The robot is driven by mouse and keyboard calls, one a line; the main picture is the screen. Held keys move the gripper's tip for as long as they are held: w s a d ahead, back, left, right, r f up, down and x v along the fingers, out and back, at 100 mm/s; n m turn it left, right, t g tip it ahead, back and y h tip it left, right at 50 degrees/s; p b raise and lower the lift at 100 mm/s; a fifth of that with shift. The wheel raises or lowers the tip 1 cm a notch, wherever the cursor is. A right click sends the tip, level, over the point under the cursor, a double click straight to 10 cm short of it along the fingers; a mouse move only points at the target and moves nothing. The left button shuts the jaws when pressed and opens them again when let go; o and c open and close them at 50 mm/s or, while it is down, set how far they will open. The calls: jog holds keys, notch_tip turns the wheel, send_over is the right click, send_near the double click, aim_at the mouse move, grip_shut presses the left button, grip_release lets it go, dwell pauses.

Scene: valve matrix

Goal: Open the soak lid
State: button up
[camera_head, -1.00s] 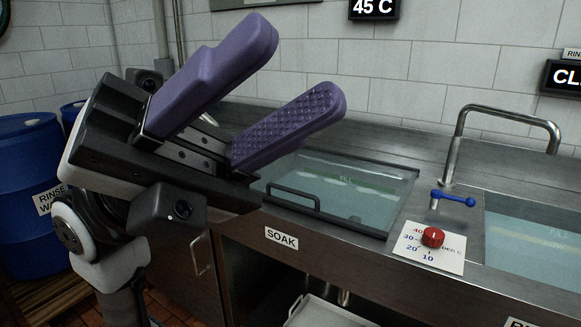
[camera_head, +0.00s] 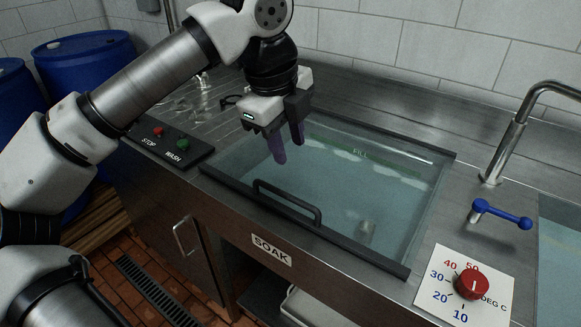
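The soak lid (camera_head: 400,170) is a clear panel with a dark frame, lying flat and closed over the water-filled soak basin. Its black bar handle (camera_head: 287,202) runs along the front edge. The SOAK label (camera_head: 271,250) is on the steel front below. My gripper (camera_head: 288,143) points down above the back left part of the lid, behind and above the handle, not touching it. Its purple fingers overlap in this view, so the gap between them is hard to judge. I see nothing held.
A red temperature knob (camera_head: 472,284) on a white dial plate and a blue tap lever (camera_head: 502,214) are at the right. A metal faucet (camera_head: 520,125) rises behind them. A black panel with STOP and WASH buttons (camera_head: 168,145) is at the left. Blue barrels (camera_head: 88,70) stand far left.

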jog(key=p, duration=0.2)
send_near(292, 197)
jog(key=shift+n+y, duration=0.3)
jog(key=f, duration=0.2)
jog(key=d+f, duration=0.1)
jog(key=f, duration=0.2)
jog(key=w+f, duration=0.1)
jog(key=f, duration=0.2)
jog(key=shift+w+d, duration=0.1)
jog(key=shift+d, duration=0.15)
jog(key=shift+r, duration=0.1)
jog(key=shift+c, duration=0.4)
grip_shut()
